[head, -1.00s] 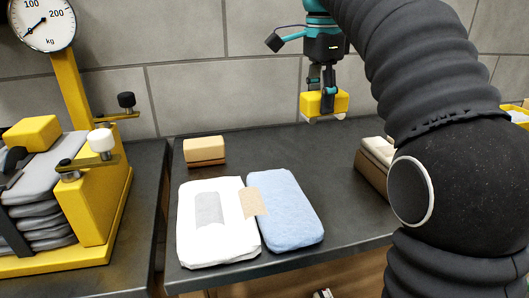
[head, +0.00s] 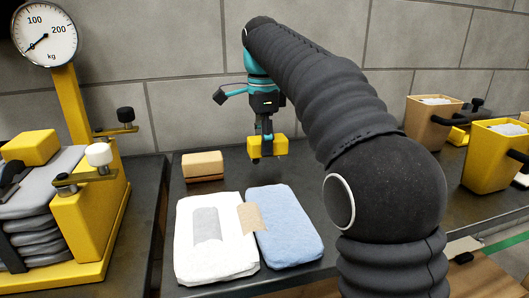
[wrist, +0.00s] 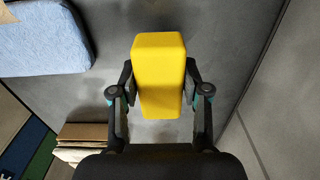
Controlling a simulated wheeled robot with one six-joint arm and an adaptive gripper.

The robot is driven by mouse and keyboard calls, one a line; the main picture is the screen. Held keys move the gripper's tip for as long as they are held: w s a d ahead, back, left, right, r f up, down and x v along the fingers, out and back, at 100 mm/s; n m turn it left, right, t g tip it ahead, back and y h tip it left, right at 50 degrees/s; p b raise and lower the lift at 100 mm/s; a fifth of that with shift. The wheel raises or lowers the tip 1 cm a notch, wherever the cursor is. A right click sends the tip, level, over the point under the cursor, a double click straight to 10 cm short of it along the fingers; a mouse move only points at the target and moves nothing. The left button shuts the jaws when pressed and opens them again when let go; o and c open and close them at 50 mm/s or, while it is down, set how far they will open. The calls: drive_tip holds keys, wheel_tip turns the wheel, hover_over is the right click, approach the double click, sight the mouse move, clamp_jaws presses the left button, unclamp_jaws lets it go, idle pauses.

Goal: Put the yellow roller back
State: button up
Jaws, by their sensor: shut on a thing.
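The yellow roller (head: 281,146) looks like a plain yellow block in the head view. My gripper (head: 264,142) points down and is shut on it, above the dark counter near the back wall. In the wrist view the roller (wrist: 158,70) lies lengthwise between the two fingers of my gripper (wrist: 160,98). Its underside is hidden. In the head view it is to the right of a tan-and-brown block (head: 203,163) and behind the blue bag (head: 286,225).
A white bag (head: 213,255) lies beside the blue one on the counter (head: 180,202). At left stands a yellow scale (head: 90,225) with a dial (head: 45,35), grey sacks and a yellow block (head: 30,146). A tan bin (head: 427,130) and yellow bin (head: 492,162) stand at right.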

drive_tip(key=shift+f, duration=1.25)
drive_tip(key=shift+f, duration=0.15)
drive_tip(key=o, duration=1.3)
wheel_tip(320, 180, up, 6)
drive_tip(key=shift+f+p, duration=0.1)
drive_tip(key=shift+p, duration=0.65)
drive_tip(key=shift+r, duration=1)
